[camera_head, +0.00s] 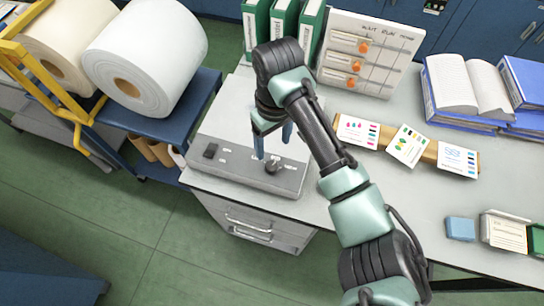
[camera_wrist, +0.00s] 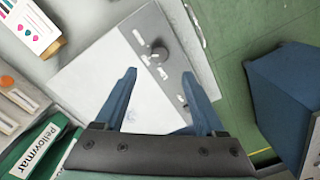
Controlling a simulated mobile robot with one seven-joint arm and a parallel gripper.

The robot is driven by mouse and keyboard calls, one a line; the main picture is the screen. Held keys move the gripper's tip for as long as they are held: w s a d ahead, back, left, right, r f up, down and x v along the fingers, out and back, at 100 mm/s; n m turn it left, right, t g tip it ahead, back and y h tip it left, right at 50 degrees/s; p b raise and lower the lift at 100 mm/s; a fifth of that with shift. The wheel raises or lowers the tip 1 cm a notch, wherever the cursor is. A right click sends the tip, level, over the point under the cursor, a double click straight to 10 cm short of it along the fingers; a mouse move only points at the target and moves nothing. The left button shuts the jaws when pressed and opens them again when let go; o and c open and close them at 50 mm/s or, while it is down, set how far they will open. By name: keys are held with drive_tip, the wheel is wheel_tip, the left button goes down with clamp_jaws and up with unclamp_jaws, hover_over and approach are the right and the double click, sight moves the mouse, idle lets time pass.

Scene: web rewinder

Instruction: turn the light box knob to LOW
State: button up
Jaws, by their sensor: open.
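The light box (camera_head: 225,125) is a grey box with a pale top, standing at the left end of the worktop; its panel also shows in the wrist view (camera_wrist: 139,38). The dark round knob (camera_head: 272,166) sits on the panel along its front edge, with small pale labels beside it. In the wrist view the knob (camera_wrist: 160,55) shows just beyond the fingertips. Its setting and the label wording are too small to read. My gripper (camera_head: 272,150) has two blue fingers spread apart and empty, above the panel close to the knob. In the wrist view my gripper (camera_wrist: 158,75) appears apart from the knob.
A black rocker switch (camera_head: 210,151) is at the panel's left end. Green binders (camera_head: 284,22) and a white board with orange knobs (camera_head: 368,52) stand behind. Printed cards (camera_head: 407,145) lie to the right. Large paper rolls (camera_head: 147,55) are on a blue cart at left.

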sight(272, 165)
wheel_tip(272, 165, down, 10)
drive_tip(key=shift+a+r+p, duration=0.1)
drive_tip(key=shift+p, duration=0.35)
drive_tip(key=shift+c, duration=0.2)
clamp_jaws()
